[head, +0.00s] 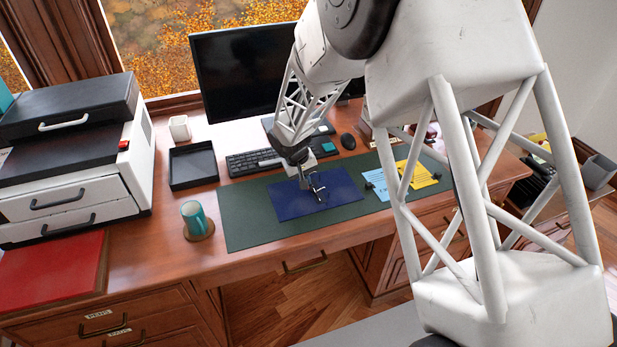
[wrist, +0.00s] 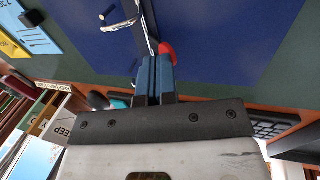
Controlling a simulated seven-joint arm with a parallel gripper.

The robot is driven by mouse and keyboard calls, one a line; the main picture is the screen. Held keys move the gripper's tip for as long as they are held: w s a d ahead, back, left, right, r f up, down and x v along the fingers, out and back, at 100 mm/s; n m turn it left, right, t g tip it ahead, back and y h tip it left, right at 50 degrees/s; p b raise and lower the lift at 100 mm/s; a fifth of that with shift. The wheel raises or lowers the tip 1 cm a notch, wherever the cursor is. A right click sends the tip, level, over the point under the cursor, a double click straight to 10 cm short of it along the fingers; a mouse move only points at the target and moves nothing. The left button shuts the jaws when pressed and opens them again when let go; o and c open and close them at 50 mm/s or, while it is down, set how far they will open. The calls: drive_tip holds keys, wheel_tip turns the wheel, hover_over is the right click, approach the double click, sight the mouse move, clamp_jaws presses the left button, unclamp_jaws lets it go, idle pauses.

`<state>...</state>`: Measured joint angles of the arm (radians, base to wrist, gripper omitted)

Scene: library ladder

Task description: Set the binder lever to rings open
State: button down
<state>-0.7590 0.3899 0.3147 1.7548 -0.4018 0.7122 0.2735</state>
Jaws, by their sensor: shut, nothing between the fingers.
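The open blue binder (head: 290,203) lies flat on the green desk mat (head: 244,222); its blue surface also fills much of the wrist view (wrist: 215,45). Its metal ring mechanism (head: 318,190) runs along the middle, and a curved metal ring (wrist: 120,25) shows in the wrist view. The lever's red tip (wrist: 167,50) is right beside my fingertips, at their right; I cannot tell whether they touch. My gripper (wrist: 153,60) is shut and empty over the end of the ring mechanism. In the head view my gripper (head: 302,180) partly hides that end. The lever's position is unclear.
A keyboard (head: 253,162) and monitor (head: 245,70) stand behind the binder. Yellow sheets (head: 416,174) and a light blue sheet (head: 377,184) lie to the right. The mat's left part is clear.

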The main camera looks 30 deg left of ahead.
drive_tip(key=shift+s+a+f+t+h, duration=0.3)
drive_tip(key=shift+s+t+h, duration=0.05)
drive_tip(key=shift+t+h, duration=0.2)
drive_tip(key=shift+s+a+f+t+h, duration=0.25)
drive_tip(key=shift+s+a+t+h, duration=0.05)
drive_tip(key=shift+t+h, duration=0.25)
drive_tip(key=shift+s+a+f+t+h, duration=0.2)
drive_tip(key=shift+f+t+h, duration=0.15)
drive_tip(key=shift+t+h, duration=0.15)
drive_tip(key=shift+s+a+f+t+h, duration=0.15)
drive_tip(key=shift+f+t+h, duration=0.15)
drive_tip(key=shift+t+h, duration=0.2)
drive_tip(key=shift+w+d, duration=0.1)
drive_tip(key=shift+w+d, duration=0.45)
drive_tip(key=shift+w, duration=0.05)
drive_tip(key=shift+r, duration=0.2)
